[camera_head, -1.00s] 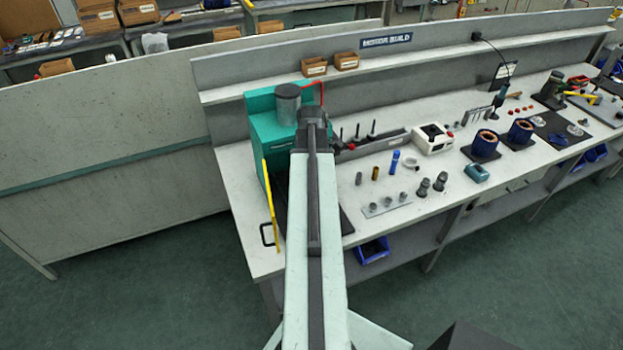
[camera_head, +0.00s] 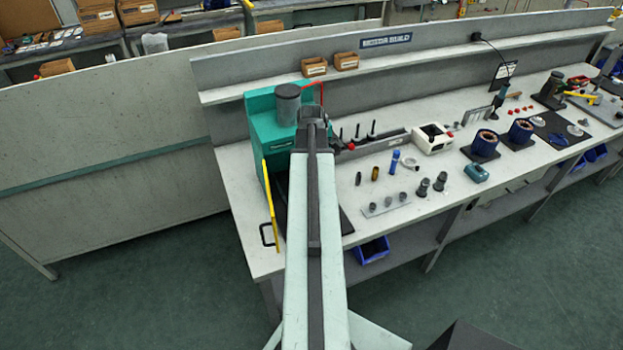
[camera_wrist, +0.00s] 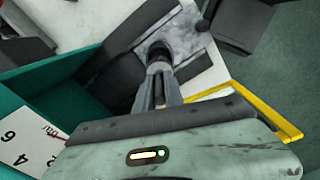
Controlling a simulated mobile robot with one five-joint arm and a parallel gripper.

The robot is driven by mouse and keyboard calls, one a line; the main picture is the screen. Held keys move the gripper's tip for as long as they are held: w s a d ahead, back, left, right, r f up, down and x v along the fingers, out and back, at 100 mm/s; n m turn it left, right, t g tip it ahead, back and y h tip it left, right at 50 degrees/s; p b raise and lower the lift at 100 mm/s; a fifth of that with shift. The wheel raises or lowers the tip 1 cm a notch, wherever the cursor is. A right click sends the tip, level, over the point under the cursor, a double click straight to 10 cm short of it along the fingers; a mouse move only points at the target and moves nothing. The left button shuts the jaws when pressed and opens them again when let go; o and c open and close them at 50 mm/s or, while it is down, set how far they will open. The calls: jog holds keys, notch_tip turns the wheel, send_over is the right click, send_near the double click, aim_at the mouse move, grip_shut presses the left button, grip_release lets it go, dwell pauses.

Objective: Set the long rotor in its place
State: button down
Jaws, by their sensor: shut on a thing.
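My gripper (camera_wrist: 158,92) is shut on a dark grey, round-ended part, which I take to be the long rotor (camera_wrist: 158,50). In the wrist view only its end shows beyond the fingers, over a worn grey plate (camera_wrist: 185,42). In the head view my arm reaches to the front of the teal machine (camera_head: 262,122), and my gripper (camera_head: 313,112) is beside the machine's grey cylinder (camera_head: 287,104). The held part is hidden there by my arm. I cannot tell whether it touches anything below.
A yellow-edged guard (camera_head: 269,203) stands at the bench's left front. Several upright dark pins (camera_head: 357,133) stand right of my arm.

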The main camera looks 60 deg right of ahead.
jog(key=shift+f+b, duration=1.7)
dwell(1.8)
jog(key=shift+f+b, duration=1.15)
jog(key=c, duration=1.1)
grip_release()
jog(key=shift+r, duration=0.15)
notch_tip(320, 180, up, 5)
jog(key=p, duration=0.5)
